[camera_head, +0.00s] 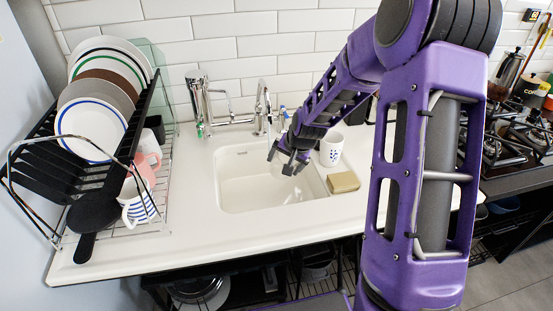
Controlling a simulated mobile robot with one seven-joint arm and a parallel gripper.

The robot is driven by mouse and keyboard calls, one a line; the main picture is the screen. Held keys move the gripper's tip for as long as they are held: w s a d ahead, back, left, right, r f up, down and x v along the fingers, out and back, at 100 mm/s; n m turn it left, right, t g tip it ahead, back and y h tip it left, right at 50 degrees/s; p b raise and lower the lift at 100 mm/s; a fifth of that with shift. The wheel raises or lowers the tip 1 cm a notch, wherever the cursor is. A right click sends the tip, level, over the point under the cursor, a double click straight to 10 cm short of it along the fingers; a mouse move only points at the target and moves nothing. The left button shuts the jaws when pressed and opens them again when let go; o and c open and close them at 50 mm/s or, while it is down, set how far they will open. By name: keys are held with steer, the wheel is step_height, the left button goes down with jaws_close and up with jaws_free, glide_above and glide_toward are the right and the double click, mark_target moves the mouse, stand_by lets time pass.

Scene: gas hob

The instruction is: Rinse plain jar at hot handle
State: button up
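My gripper (283,160) reaches down over the right part of the white sink (235,183), close to the tap. A small pale, plain jar (279,170) shows faintly between and below its dark fingers. It blends with the white basin, so its outline is hard to make out. The chrome tap (262,100) rises behind the sink. One tap handle with a blue mark (283,116) is on the right, close to my arm. Another handle with a green mark (200,129) is on the left. No clear hot mark can be read.
A patterned white mug (331,149) and a tan sponge or soap block (343,182) stand right of the sink. A dish rack (165,190) with plates, cups and a black pan fills the left. The hob (520,135) is far right. The front counter strip is clear.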

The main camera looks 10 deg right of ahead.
steer(key=shift+s+d+p, duration=0.2)
steer(key=shift+s+d, duration=0.05)
steer(key=shift+s, duration=0.65)
steer(key=shift+s+d+p, duration=0.2)
steer(key=shift+s, duration=0.7)
steer(key=shift+s+d+p, duration=0.2)
steer(key=shift+s+d, duration=0.05)
steer(key=shift+s, duration=0.65)
steer(key=s+d+r+p, duration=0.1)
steer(key=s+r+p, duration=0.3)
steer(key=p, duration=0.1)
steer(key=shift+s+d+p, duration=0.15)
steer(key=shift+s+p, duration=0.15)
steer(key=shift+s, duration=0.1)
